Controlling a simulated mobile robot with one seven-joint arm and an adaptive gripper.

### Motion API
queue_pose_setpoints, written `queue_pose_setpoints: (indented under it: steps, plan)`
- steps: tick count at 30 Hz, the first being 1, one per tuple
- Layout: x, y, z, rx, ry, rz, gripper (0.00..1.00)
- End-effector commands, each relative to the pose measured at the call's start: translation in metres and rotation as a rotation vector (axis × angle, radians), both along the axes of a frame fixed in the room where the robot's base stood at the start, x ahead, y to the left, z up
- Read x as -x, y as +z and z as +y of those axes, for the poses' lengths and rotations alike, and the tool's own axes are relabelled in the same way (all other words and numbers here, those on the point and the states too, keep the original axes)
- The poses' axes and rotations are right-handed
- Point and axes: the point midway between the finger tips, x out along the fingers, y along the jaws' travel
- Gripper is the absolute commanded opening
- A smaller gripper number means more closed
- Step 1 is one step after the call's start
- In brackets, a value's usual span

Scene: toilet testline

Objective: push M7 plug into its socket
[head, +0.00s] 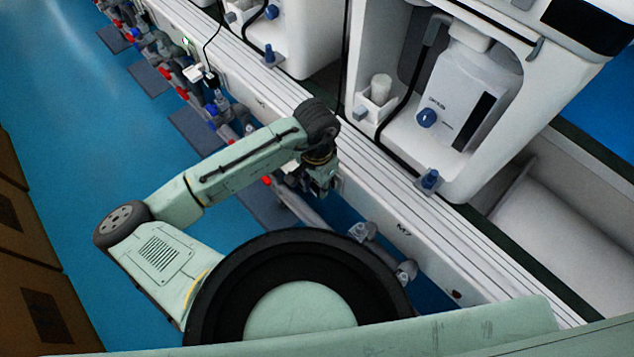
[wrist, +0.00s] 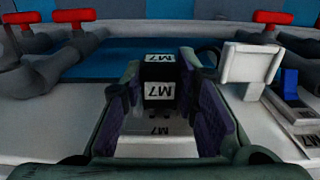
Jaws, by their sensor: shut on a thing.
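The M7 plug (wrist: 158,82) is a black block with white M7 labels, seen in the wrist view between the two dark finger pads of my gripper (wrist: 162,105). My gripper is shut on it. In the head view my gripper (head: 322,185) is beside the front face of the white bench; the plug is hidden there.
In the wrist view a white plate-like part (wrist: 250,64) with a dark cable stands right of the fingers, and a blue part (wrist: 290,84) is farther right. Grey pipes with red handles (wrist: 74,16) lie beyond. White housings (head: 465,90) stand on the bench. Blue floor is open at left.

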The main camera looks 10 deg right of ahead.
Motion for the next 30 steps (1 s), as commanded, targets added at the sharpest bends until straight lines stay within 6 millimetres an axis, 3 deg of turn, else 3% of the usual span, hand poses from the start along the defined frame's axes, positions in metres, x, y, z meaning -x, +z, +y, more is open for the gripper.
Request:
queue_pose_setpoints:
  steps: [30]
  plan:
    - [-0.0062, 0.0002, -0.0080, 0.001, 0.000, -0.001, 0.00]
